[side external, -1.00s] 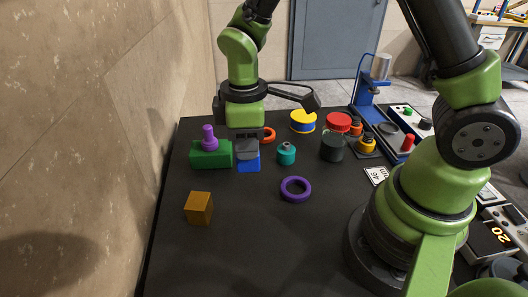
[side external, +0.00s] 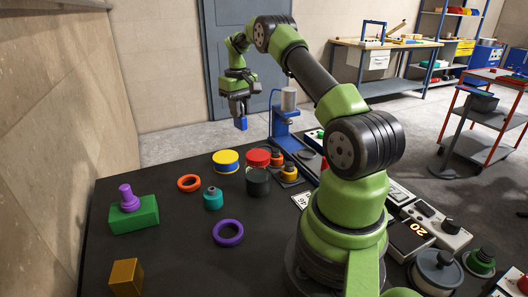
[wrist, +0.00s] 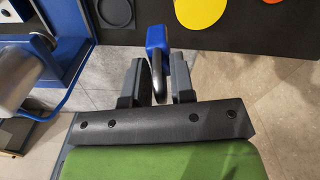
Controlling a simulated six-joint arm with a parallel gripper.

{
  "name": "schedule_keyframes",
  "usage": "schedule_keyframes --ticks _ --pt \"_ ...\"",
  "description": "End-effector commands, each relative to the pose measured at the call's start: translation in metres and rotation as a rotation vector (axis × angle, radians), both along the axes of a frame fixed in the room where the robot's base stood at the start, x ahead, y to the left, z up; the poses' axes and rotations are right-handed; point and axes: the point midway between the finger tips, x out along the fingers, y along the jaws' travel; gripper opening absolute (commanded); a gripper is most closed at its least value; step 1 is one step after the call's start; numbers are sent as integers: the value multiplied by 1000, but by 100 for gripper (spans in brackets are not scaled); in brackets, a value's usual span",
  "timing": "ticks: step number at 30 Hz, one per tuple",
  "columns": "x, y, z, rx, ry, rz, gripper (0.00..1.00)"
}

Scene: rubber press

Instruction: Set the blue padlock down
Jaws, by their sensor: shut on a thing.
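The blue padlock (side external: 241,124) hangs below my gripper (side external: 239,108), in the air near the table's far edge. In the wrist view the blue padlock (wrist: 157,36) shows its blue body beyond the fingertips. Its grey shackle lies between the two fingers of my gripper (wrist: 157,80), which is shut on it. Floor shows behind the padlock there, so it appears to be held out past the table edge.
A blue press (side external: 285,130) stands at the far edge, right of the padlock. A yellow-and-blue tin (side external: 226,161), a red-lidded jar (side external: 258,159), an orange ring (side external: 189,183), a teal weight (side external: 213,199), a purple ring (side external: 228,232) and a green block (side external: 134,214) occupy the black table.

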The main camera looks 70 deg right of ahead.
Motion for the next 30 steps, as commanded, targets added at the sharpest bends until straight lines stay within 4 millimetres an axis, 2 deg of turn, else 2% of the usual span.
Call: schedule_keyframes --ticks 1,3,8,11,18,23,30 --pt "-13 -19 0 -2 -4 -66 0" --pt "-27 -36 0 -1 -7 -137 0" --pt "-48 -58 0 0 -11 -230 0" --pt "-52 -61 -13 5 -9 -246 0" --pt "-52 -61 -55 3 -12 -247 0" --pt "-51 -61 -67 1 -12 -246 0" --pt "-51 -61 -98 2 -12 -246 0"
